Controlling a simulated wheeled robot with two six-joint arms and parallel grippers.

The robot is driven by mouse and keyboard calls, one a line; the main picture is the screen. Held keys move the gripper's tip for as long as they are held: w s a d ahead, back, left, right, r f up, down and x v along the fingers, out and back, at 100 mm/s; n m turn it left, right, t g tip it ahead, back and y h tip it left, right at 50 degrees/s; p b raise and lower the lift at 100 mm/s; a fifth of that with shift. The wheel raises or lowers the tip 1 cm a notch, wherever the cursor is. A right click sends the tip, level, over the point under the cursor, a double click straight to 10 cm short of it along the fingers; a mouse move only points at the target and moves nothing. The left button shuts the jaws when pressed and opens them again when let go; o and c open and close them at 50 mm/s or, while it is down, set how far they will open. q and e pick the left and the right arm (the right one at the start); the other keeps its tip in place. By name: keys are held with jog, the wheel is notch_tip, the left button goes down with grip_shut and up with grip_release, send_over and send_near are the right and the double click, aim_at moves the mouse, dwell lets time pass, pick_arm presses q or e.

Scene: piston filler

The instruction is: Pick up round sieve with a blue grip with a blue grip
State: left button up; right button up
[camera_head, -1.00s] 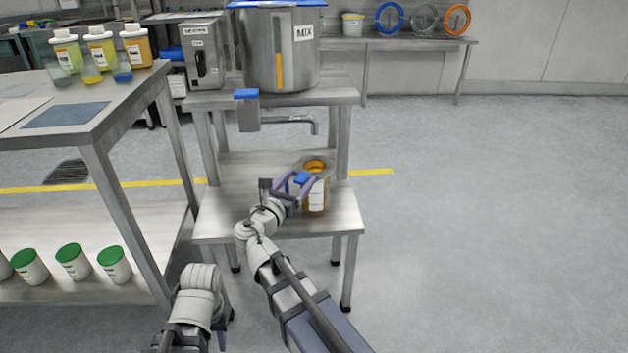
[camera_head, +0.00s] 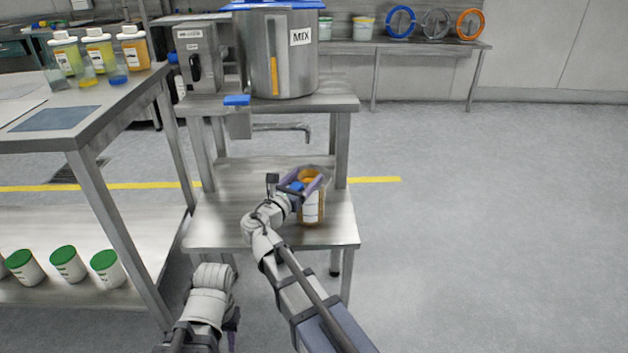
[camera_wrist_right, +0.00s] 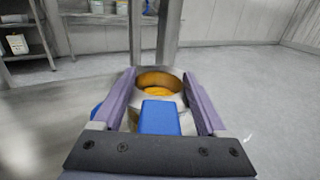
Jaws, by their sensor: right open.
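The round sieve shows in the right wrist view as a metal ring (camera_wrist_right: 181,98) with a blue grip (camera_wrist_right: 160,118) pointing toward my wrist. It appears to sit on top of an amber container (camera_head: 312,209) with a white label, on the lower shelf of the steel stand. In the head view only the blue grip (camera_head: 297,187) is clear. My right gripper (camera_head: 306,182) is open, its purple fingers on either side of the ring, with the blue grip between them and a gap to each. My left gripper (camera_head: 232,339) hangs low near the bottom edge, mostly hidden behind its own arm.
A steel tank marked MIX (camera_head: 284,55) stands above on the stand, with a spout (camera_head: 284,127) over the lower shelf (camera_head: 220,222). A table with bottles (camera_head: 98,50) is at left; green-lidded tubs (camera_head: 67,264) sit beneath. The floor (camera_head: 480,220) at right is clear.

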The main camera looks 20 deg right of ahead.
jog(key=shift+a, duration=0.15)
jog(key=shift+c, duration=0.2)
grip_shut()
dwell(0.3)
